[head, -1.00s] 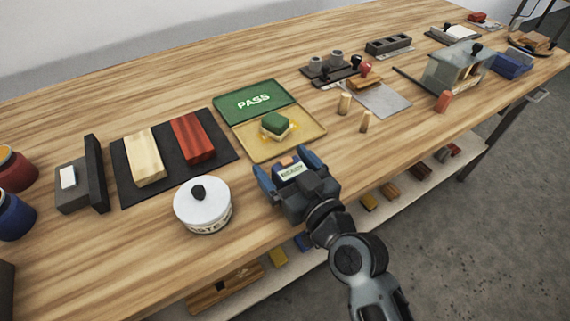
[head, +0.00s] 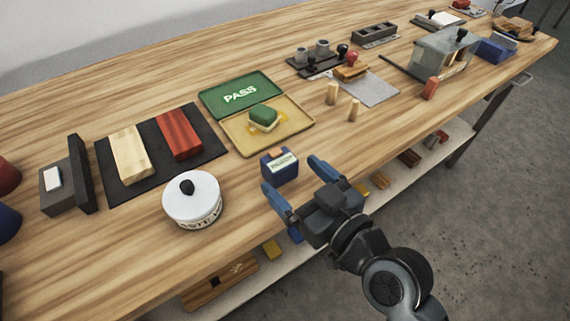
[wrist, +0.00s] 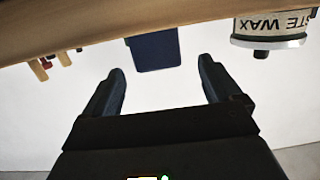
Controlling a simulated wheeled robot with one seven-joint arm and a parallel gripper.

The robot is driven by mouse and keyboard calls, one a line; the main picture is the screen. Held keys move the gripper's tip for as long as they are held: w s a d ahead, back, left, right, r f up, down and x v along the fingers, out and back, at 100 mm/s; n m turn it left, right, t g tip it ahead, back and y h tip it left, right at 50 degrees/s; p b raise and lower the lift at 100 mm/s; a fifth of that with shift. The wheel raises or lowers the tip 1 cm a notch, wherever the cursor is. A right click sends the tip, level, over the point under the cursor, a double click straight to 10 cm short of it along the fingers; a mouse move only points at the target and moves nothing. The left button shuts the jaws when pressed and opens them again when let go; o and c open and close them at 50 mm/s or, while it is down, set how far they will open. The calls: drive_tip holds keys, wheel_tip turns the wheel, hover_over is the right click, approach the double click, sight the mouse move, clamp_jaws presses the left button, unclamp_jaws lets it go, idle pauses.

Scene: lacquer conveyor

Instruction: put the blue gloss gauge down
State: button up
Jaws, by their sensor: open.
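The blue gloss gauge (head: 279,167) stands on the wooden bench near its front edge, with a pale label on its face and an orange-brown patch on top. In the wrist view the blue gauge (wrist: 155,51) shows at the top centre, beyond the fingertips. My gripper (head: 290,174) is open and empty, with its blue fingers apart on the near side of the gauge. In the wrist view the gripper (wrist: 160,75) has clear space between its fingers.
A white lidded paste wax tin (head: 193,202) stands left of the gauge. Two wooden pegs (head: 332,94) stand further right. Bare bench lies around the gauge.

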sight(274, 157)
drive_tip(key=shift+a+r+g+p, duration=0.15)
drive_tip(key=shift+r+p, duration=0.15)
drive_tip(key=shift+r, duration=0.25)
drive_tip(key=shift+a+r+g+p, duration=0.15)
drive_tip(key=shift+r+p, duration=0.15)
drive_tip(key=shift+r, duration=0.2)
drive_tip(key=shift+w+d+r+h+p, duration=0.25)
drive_tip(key=shift+h+p, duration=0.3)
drive_tip(key=shift+h, duration=0.15)
drive_tip(key=shift+s+f+p+x, duration=0.15)
drive_tip(key=shift+f+x, duration=0.15)
drive_tip(key=shift+x, duration=1)
drive_tip(key=shift+s+f+p+x, duration=0.15)
drive_tip(key=shift+f+x, duration=0.15)
drive_tip(key=shift+x, duration=0.95)
drive_tip(key=shift+w+f+p+x, duration=0.15)
drive_tip(key=shift+f+x, duration=0.15)
drive_tip(key=shift+x, duration=1)
drive_tip(key=shift+s+d, duration=0.1)
drive_tip(key=shift+c, duration=0.2)
